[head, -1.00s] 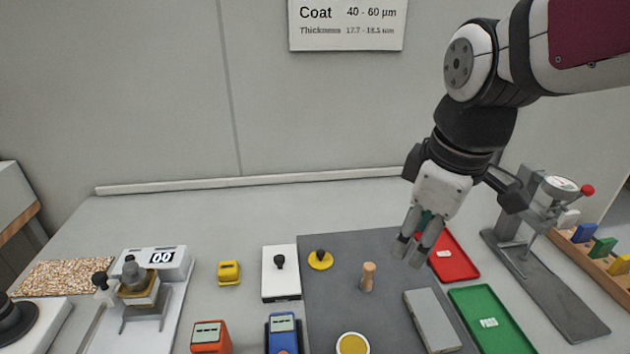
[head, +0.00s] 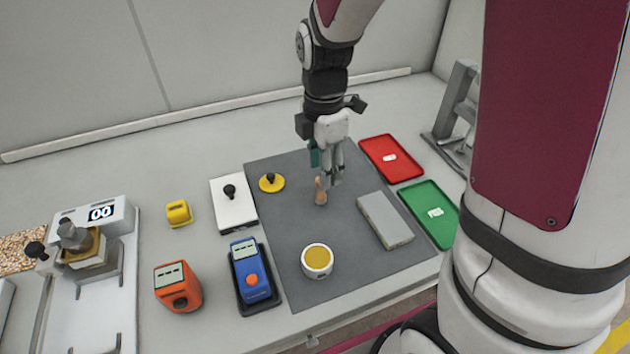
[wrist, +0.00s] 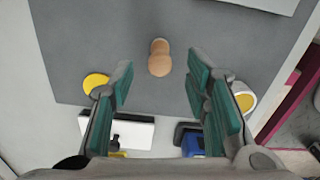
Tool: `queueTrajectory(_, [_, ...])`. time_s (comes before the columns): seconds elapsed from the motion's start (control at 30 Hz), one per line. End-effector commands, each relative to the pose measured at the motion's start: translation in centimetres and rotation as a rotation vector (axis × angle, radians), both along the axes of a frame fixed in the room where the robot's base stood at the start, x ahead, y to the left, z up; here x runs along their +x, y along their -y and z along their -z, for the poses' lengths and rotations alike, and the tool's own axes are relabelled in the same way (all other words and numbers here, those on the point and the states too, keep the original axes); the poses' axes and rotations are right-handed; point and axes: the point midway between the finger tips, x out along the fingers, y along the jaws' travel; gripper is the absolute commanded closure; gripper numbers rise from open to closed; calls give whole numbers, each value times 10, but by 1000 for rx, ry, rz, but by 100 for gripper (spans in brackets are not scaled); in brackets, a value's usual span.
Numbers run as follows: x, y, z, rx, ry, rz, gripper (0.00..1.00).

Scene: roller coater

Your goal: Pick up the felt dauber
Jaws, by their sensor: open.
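The felt dauber looks to be the small wooden peg-shaped piece (head: 320,192) standing on the dark grey mat (head: 280,290). In the wrist view the peg (wrist: 160,58) is seen from above, ahead of and midway between the fingers. My gripper (head: 331,180) is open and points down just above and beside the peg in the head view. Its green-padded fingers also show in the wrist view (wrist: 162,88), with nothing between them. In the head view a finger overlaps part of the peg; I cannot tell whether they touch.
A grey block (head: 385,220) lies right of the peg, with red (head: 392,157) and green (head: 430,212) trays beyond. A yellow knobbed disc (head: 271,183) is to the left. A white cup with yellow contents (head: 317,260) stands in front. Blue (head: 250,272) and orange (head: 178,287) devices stand front left.

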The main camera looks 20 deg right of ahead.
Motion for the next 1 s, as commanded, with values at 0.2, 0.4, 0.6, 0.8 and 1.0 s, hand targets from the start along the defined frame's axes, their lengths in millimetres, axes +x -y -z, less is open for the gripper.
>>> queueTrajectory(0.2, [-1,0,15,0,-1,1,57])
queueTrajectory(0.4, [-1,-2,42,-1,-5,0,57])
queueTrajectory(0.6, [-1,-2,62,0,-2,1,57])
queueTrajectory(0.8, [0,-2,64,0,1,1,57])
queueTrajectory(1.0, [0,-2,64,0,1,1,89])
